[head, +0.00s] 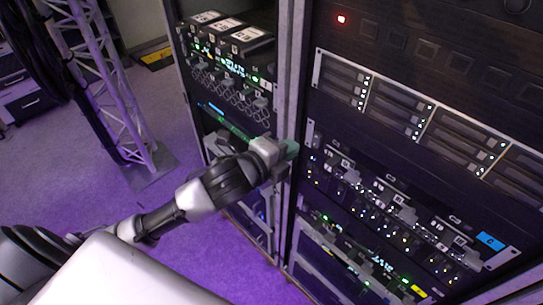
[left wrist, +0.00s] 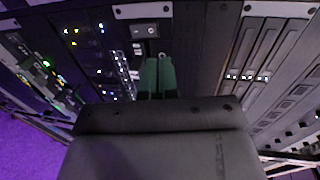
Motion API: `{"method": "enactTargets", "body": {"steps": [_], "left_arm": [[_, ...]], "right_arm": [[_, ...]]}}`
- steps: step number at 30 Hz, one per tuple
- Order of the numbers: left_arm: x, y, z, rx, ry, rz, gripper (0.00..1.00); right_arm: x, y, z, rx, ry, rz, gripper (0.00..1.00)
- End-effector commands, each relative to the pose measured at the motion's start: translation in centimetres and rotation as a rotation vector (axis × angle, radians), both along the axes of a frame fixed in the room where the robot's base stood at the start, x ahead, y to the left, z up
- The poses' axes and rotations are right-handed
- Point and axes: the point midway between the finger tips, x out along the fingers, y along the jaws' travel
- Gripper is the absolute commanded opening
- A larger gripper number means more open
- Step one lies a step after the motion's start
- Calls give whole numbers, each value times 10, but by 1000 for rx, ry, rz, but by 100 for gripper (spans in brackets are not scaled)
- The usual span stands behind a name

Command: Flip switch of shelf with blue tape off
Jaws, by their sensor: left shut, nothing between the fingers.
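A blue tape label (head: 490,241) sits at the right end of a shelf unit (head: 455,215) with several lit ports, in the right rack. My left gripper (head: 288,150) is at the left end of that unit, by the rack's upright post. Its green fingers are shut and empty. In the left wrist view the fingers (left wrist: 157,76) point at a panel with a dark rocker switch (left wrist: 146,31), just beyond the tips. A small gap seems to separate them, but contact is hard to judge. The switch is hard to make out in the head view. My right gripper is out of view.
A unit with yellow tape (head: 418,290) is below, and a drive-bay unit (head: 430,125) is above. A second rack (head: 230,60) stands left of the post. A truss (head: 110,90) with dark cables stands at the left on purple-lit floor.

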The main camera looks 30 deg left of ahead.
Motion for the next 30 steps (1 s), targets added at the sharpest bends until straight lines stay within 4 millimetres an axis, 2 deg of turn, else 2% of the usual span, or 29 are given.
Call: {"method": "enactTargets", "body": {"steps": [3, 6, 10, 17, 27, 30], "left_arm": [[-19, 7, 6, 2, -1, -1, 0], [-31, 11, 13, 1, 1, 0, 0], [-40, 14, 19, 0, 1, -1, 0], [-43, 16, 22, -1, 2, 0, 0], [-43, 15, 21, -1, 2, 0, 0], [-38, 19, 12, -14, 19, 15, 0]], "right_arm": [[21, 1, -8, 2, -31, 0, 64], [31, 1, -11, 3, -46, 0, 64], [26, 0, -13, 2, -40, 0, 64], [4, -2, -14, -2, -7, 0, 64], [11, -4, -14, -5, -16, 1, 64], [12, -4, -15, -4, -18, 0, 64]]}}
